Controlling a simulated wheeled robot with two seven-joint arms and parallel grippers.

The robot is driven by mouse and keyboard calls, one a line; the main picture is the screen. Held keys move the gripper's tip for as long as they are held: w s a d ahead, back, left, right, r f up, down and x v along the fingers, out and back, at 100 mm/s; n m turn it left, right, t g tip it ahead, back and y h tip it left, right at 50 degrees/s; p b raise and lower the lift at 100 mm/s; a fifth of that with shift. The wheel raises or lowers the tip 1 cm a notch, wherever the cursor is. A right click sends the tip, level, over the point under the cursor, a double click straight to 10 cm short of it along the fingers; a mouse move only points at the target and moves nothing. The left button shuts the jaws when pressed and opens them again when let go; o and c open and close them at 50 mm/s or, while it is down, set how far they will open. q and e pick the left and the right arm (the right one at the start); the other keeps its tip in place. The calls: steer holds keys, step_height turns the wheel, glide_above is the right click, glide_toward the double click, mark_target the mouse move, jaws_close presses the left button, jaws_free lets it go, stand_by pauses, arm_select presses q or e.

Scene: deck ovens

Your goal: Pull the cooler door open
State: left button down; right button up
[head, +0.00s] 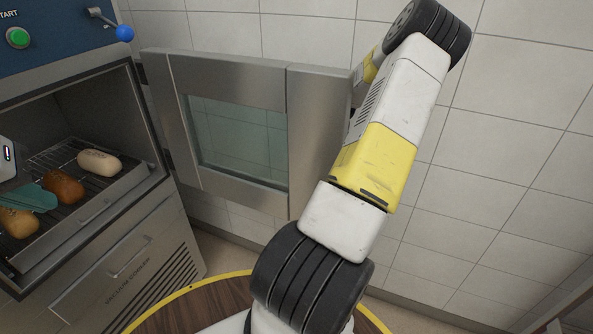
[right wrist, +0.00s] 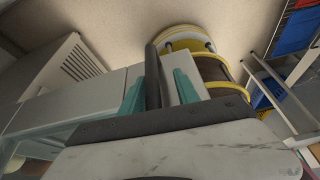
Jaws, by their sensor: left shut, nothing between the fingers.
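The cooler (head: 90,232) stands at the left of the head view with its front uncovered. Its steel door (head: 230,72), with a glass pane (head: 238,140), stands swung wide open to the right. My right arm rises in front of the door's right part, and its gripper is hidden there. In the right wrist view my right gripper's teal fingers (right wrist: 160,92) are apart, on either side of a dark upright bar (right wrist: 152,75) by the door's grey panel (right wrist: 60,98). I cannot tell whether they touch it. My left gripper (head: 36,198) is shut and empty before the cooler's opening.
Several bread loaves lie on the cooler's wire rack, one pale loaf (head: 99,162) at the right. A blue-knobbed lever (head: 124,33) and green button (head: 18,38) are above. A tiled wall (head: 520,130) stands close behind the door. Blue crates (right wrist: 292,32) show in the right wrist view.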

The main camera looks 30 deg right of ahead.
steer(key=v, duration=0.7)
steer(key=shift+r, duration=0.35)
steer(key=shift+d, duration=0.1)
